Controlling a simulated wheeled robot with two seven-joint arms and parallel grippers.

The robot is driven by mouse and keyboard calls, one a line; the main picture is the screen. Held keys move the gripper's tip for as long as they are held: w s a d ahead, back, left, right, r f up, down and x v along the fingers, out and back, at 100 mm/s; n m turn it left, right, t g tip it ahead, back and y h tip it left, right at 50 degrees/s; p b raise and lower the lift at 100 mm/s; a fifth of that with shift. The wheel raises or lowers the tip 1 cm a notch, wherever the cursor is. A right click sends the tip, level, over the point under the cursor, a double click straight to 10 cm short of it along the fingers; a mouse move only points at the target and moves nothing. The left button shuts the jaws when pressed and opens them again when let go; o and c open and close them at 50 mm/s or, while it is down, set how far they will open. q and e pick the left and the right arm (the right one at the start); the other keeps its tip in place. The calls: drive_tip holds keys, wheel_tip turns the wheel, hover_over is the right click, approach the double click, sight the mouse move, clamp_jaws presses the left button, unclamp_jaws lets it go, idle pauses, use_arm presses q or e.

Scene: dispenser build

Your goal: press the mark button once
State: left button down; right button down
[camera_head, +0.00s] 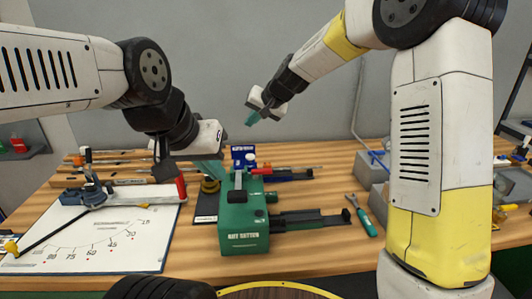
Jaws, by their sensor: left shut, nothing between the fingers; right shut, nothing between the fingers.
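A green box-shaped device (243,220) with a dark lever on top and white lettering on its front stands on the wooden table near the middle. A small dark round spot (259,213) shows on it; I cannot tell for certain whether this is the mark button. My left gripper (212,172) is shut and empty, its teal fingers pointing down just left of the device's upper part. I cannot tell whether they touch it. My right gripper (251,119) is shut and empty, raised well above the table and behind the device.
A dark slide (312,218) extends right of the device. A green-handled wrench (364,218) lies farther right. Grey bins (372,168) stand at the back right.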

sight(252, 157)
drive_tip(key=shift+w+a+f, duration=0.15)
drive_tip(key=shift+w+f, duration=0.15)
drive_tip(key=shift+w, duration=0.15)
drive_tip(key=shift+f, duration=4.45)
drive_tip(key=shift+f, duration=0.4)
drive_tip(key=shift+s+f, duration=0.1)
drive_tip(key=shift+f, duration=0.6)
drive_tip(key=shift+r, duration=1.15)
